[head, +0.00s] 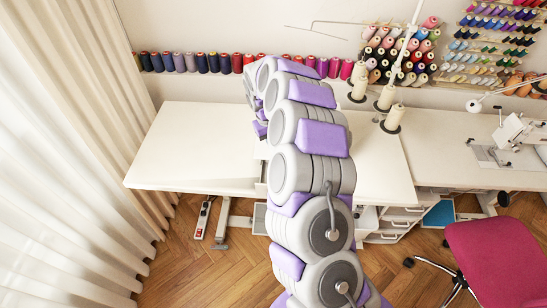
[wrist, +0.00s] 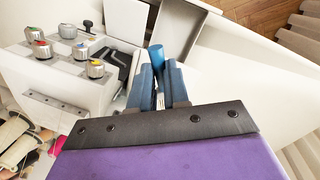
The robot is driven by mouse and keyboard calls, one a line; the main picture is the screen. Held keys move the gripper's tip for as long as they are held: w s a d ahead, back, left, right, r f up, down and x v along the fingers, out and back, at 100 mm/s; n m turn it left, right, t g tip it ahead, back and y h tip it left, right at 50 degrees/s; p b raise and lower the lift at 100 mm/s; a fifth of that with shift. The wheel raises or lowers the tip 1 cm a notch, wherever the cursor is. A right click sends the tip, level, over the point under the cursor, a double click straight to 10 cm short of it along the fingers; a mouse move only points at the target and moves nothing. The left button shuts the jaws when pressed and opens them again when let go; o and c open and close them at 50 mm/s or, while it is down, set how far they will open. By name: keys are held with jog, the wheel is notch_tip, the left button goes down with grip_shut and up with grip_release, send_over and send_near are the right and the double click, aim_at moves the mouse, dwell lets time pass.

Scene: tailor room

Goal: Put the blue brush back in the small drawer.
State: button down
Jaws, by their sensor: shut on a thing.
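In the wrist view my gripper (wrist: 160,90) has its two dark blue fingers closed around the blue brush (wrist: 156,53). The brush's brighter blue rounded end sticks out past the fingertips. A pale, open box-like part (wrist: 183,28), which looks like the small drawer, lies just beyond the brush end. I cannot tell whether the brush is over it or inside it. In the head view a small white drawer front (head: 261,188) shows at the table's front edge, partly behind my arm. My arm hides the gripper and brush there.
A white sewing machine with several coloured knobs (wrist: 66,50) stands close to the left of the fingers. The white table (head: 190,150) is clear at its left. Thread cones (head: 392,118) stand at its right. A magenta chair (head: 495,260) is at the lower right.

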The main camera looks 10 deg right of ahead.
jog(key=s+f+m, duration=0.1)
jog(key=s+f+m+y, duration=0.1)
jog(key=m, duration=0.1)
jog(key=s+f+m, duration=0.1)
jog(key=shift+d+f+m+y, duration=0.15)
jog(key=shift+d+m+y, duration=0.15)
jog(key=shift+m+t, duration=0.3)
jog(key=shift+m, duration=0.3)
jog(key=f, duration=0.3)
jog(key=f+b, duration=0.1)
jog(key=f, duration=0.5)
jog(key=shift+s+a+b, duration=0.25)
jog(key=shift+a+b, duration=0.05)
jog(key=shift+b, duration=0.1)
jog(key=shift+d+f, duration=0.1)
jog(key=shift+f, duration=0.4)
jog(key=shift+a+f+b, duration=0.2)
jog(key=shift+f+b, duration=0.1)
jog(key=shift+f, duration=0.25)
jog(key=shift+a+f+b, duration=0.15)
jog(key=shift+f+b, duration=0.1)
jog(key=shift+f, duration=0.25)
jog(key=shift+d+f, duration=0.25)
jog(key=shift+f, duration=0.95)
jog(key=shift+a+f, duration=0.15)
jog(key=shift+f, duration=0.25)
